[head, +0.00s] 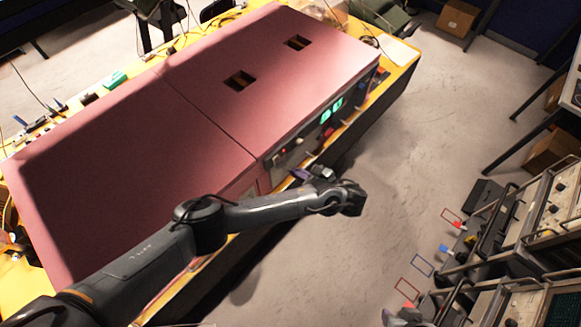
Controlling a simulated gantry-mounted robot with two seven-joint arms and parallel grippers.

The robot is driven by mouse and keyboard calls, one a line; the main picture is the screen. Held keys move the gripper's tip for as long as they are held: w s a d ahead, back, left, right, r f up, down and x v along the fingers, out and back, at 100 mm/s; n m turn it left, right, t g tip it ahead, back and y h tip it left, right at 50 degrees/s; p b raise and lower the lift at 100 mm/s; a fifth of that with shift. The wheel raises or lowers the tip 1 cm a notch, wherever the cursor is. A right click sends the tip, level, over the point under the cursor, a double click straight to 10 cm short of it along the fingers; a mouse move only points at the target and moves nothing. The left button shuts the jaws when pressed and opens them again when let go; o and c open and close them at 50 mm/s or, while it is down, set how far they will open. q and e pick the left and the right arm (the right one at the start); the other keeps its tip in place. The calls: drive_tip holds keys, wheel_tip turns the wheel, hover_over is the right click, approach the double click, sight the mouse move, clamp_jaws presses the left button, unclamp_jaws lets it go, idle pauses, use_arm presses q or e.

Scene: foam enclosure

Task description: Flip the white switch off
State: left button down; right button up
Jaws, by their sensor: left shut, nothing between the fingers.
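My left arm reaches in from the lower left along the front of a large pink foam enclosure (190,90). My left gripper (303,174) is small in the picture, at the lower edge of the enclosure's front control panel (292,152). It is shut and empty. A small pale spot on the panel (299,141), above the gripper, may be the white switch, but it is too small to tell its position. I cannot tell whether the gripper touches the panel. My right gripper is out of view.
Green lit displays (331,110) sit to the right on the enclosure's front. The enclosure stands on a yellow-edged table (405,75) with cables and small items. Open grey floor (410,160) lies in front. Equipment racks (520,225) stand at the right.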

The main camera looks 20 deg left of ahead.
use_arm(q)
drive_tip(key=p+v, duration=0.5)
drive_tip(key=v, duration=0.2)
drive_tip(key=shift+s+d, duration=0.2)
drive_tip(key=shift+d, duration=0.05)
drive_tip(key=shift+r, duration=0.1)
